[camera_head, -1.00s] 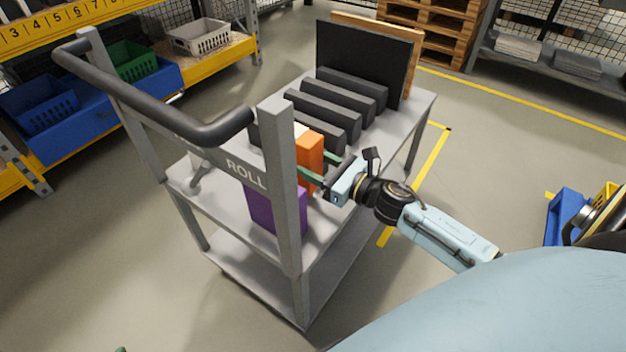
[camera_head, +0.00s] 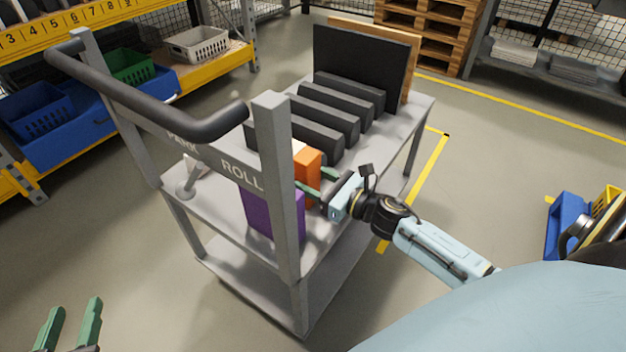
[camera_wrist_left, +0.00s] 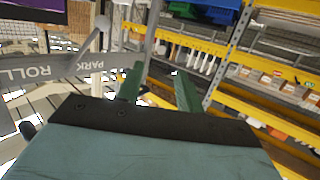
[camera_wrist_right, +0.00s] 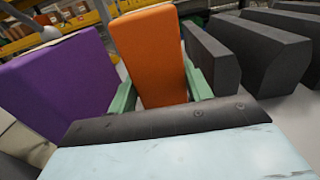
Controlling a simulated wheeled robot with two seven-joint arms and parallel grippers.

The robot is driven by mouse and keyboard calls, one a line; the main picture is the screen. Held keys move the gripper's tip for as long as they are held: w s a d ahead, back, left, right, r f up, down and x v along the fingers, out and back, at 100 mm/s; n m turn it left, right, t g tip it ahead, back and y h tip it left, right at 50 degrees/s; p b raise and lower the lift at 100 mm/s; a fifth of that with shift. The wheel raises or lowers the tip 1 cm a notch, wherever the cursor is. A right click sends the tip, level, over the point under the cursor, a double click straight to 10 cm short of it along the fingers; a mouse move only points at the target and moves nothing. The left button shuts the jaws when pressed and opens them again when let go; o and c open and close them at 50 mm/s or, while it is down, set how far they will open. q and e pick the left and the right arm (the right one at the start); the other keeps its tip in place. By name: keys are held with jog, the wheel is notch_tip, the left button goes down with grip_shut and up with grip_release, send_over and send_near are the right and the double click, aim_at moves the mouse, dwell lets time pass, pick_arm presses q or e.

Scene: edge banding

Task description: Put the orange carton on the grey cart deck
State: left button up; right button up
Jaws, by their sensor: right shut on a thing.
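The orange carton (camera_head: 308,163) is upright over the upper grey cart deck (camera_head: 333,235), between a purple box (camera_head: 270,213) and the dark grey blocks. My right gripper (camera_head: 312,178) is shut on it. In the right wrist view the carton (camera_wrist_right: 150,55) fills the space between the green fingers. The cart post and the purple box hide part of its lower end, so I cannot tell whether its base touches the deck. My left gripper (camera_head: 70,322) is open and empty at the lower left, apart from the cart; its spread fingers also show in the left wrist view (camera_wrist_left: 159,90).
Several dark grey blocks (camera_head: 328,122) and a black panel (camera_head: 362,65) stand on the deck behind the carton. A white item is partly visible beside it. The cart's post (camera_head: 278,190) and handle (camera_head: 150,98) rise at the near left.

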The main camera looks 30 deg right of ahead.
pick_arm(q)
jog(key=shift+w+d+r+t, duration=0.1)
jog(key=shift+r+t, duration=0.2)
jog(key=shift+r, duration=0.1)
pick_arm(e)
jog(key=o, duration=1.2)
jog(key=shift+f, duration=0.1)
pick_arm(q)
jog(key=s+a+f+g+y+p, duration=0.1)
jog(key=s+a+f+g+p, duration=0.1)
jog(key=s+f+g, duration=0.2)
notch_tip(320, 180, down, 4)
jog(key=shift+a+r+g+y, duration=0.2)
jog(key=shift+a+g+y, duration=0.15)
jog(key=shift+g, duration=0.55)
pick_arm(e)
jog(key=v, duration=1.2)
